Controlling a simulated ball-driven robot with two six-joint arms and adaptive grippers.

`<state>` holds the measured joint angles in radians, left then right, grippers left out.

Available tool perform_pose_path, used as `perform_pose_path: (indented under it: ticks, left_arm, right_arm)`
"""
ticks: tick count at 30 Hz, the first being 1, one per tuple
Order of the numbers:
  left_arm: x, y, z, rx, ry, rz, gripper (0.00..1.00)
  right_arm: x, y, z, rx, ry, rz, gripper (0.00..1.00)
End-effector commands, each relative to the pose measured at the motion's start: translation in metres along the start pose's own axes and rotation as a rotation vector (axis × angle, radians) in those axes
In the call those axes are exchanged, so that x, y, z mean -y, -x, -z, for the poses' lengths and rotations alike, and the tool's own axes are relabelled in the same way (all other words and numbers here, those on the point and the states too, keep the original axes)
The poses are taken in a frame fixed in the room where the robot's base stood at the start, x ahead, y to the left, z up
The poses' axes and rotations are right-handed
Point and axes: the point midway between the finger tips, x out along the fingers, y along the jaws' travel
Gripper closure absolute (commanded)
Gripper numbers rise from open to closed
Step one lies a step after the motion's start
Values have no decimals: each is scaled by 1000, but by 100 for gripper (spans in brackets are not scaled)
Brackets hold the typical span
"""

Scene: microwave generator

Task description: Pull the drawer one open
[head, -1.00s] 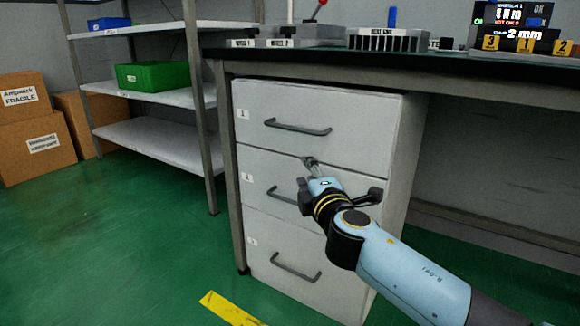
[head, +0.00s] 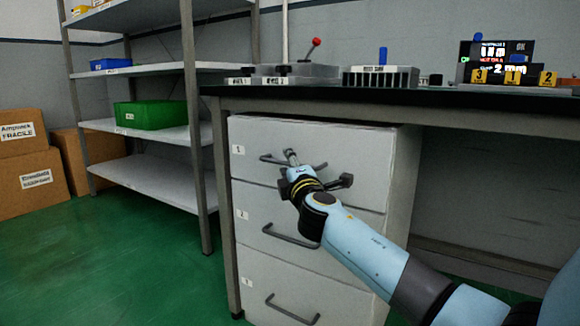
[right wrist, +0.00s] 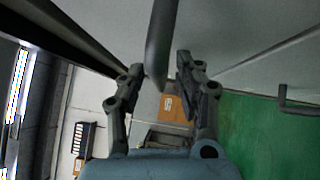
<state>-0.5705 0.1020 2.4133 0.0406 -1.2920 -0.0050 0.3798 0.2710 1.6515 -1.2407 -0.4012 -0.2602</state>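Drawer one (head: 345,147) is the top drawer of a light grey cabinet, labelled 1, and it looks closed. Its dark bar handle (head: 271,159) shows on both sides of my right gripper (head: 290,156), which is at the middle of the handle in the head view. In the right wrist view the handle (right wrist: 160,45) lies between the two fingers of my right gripper (right wrist: 159,66). The fingers are apart, with a visible gap beside the handle, so the gripper is open around it. My left gripper is not in view.
Drawer two (head: 345,222) and the bottom drawer (head: 265,280), both closed, sit below. The dark workbench top (head: 420,97) overhangs the cabinet. A shelf rack (head: 150,180) with a green bin (head: 150,114) stands left, beside cardboard boxes (head: 25,160). Green floor is free at front left.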

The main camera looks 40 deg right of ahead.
Motion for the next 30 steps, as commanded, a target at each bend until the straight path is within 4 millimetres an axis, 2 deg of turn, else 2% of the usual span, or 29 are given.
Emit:
perform_pose_path:
  ticks: [5,13,14,30]
  left_arm:
    - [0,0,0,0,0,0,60]
    - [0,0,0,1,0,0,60]
    - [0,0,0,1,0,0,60]
    - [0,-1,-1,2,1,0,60]
  right_arm:
    - [0,0,0,0,0,0,66]
    - [0,0,0,0,0,1,98]
    - [0,0,0,0,0,1,100]
    - [0,0,0,0,-2,0,100]
